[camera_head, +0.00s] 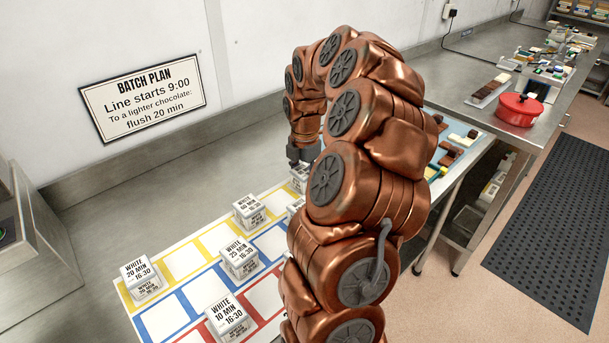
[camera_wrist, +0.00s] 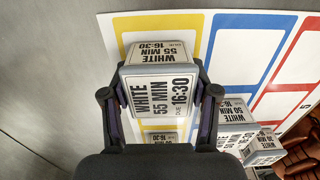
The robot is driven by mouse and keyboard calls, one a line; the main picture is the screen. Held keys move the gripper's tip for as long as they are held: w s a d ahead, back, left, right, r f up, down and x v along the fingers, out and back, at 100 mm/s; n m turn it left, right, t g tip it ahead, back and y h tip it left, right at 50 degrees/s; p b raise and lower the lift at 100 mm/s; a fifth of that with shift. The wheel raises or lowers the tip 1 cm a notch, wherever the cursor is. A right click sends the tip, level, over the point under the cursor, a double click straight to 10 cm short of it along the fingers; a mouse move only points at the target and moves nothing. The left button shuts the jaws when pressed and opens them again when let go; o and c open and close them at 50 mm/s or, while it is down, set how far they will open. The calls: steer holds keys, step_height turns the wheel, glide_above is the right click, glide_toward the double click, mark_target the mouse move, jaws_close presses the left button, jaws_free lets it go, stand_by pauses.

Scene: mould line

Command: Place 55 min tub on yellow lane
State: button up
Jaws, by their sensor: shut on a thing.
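The 55 min tub (camera_wrist: 160,98) is a white box with a grey-edged lid, marked WHITE 55 MIN 16:30. My gripper (camera_wrist: 160,92) is shut on it, with one finger on each side. In the wrist view it is over the yellow-outlined lane (camera_wrist: 122,24); I cannot tell whether it touches the mat. In the head view my gripper (camera_head: 304,152) points down at the far end of the yellow lane (camera_head: 186,247), and the tub (camera_head: 299,176) shows partly below it, mostly hidden by my arm.
The 60 min tub (camera_head: 250,208) and 20 min tub (camera_head: 140,275) stand on the yellow lane. The 25 min tub (camera_head: 238,254) is on blue, the 10 min tub (camera_head: 228,317) on red. A 50 min tub (camera_wrist: 237,115) stands right of my gripper. A batch plan sign (camera_head: 143,97) hangs behind.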

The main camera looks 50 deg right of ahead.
mark_target(305, 170)
steer(key=shift+f, duration=0.1)
steer(key=o, duration=1.2)
steer(key=shift+o, duration=0.2)
step_height(305, 170, up, 11)
steer(key=shift+b, duration=1)
steer(key=shift+r, duration=0.65)
